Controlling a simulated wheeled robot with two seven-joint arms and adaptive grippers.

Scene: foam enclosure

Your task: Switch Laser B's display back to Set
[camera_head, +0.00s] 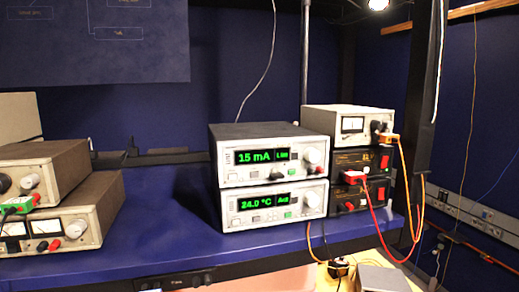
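Two stacked bench controllers with green displays stand mid-bench. The upper controller (230,178) reads "15 mA" with a small side field that looks like "Lim". The lower controller (230,220) reads "24.0 °C" with a side field that looks like "Act". Each has a round knob at the right and a row of small buttons under its display; one lower button is green. I cannot read any label naming Laser B. Neither of my grippers is in view.
The blue bench (150,225) is clear left of the controllers. Beige power supplies (60,215) are stacked at left. At right, a meter unit (353,112) sits on black red-switched units (350,160). Red and orange cables (416,225) hang off the bench's right end.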

